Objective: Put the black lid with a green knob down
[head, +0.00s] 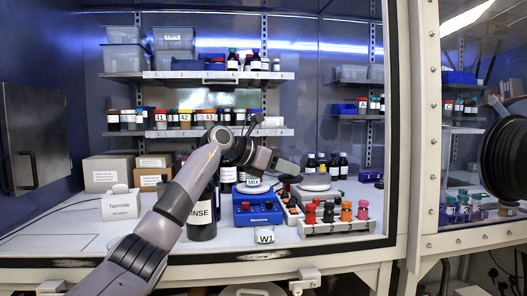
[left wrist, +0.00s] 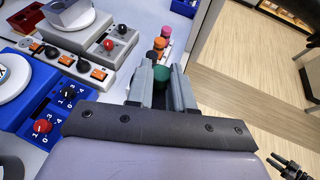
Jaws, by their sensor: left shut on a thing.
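My left gripper (head: 288,168) reaches in from the left, over the bench near the stirrers. In the left wrist view its two grey fingers (left wrist: 162,84) are shut on a green knob (left wrist: 160,75), the knob of the black lid. The black part of the lid is hidden by the fingers or too dark to make out. In the head view the held lid cannot be told apart from the dark shapes below the gripper.
A white rack (head: 337,229) holds red, orange and pink-capped vials. A blue stirrer (head: 258,215) and a grey-white one (left wrist: 95,45) stand beside it. A dark RINSE bottle (head: 202,217) stands left, a W1 vessel (head: 264,237) in front. The window frame (head: 400,120) bounds the right.

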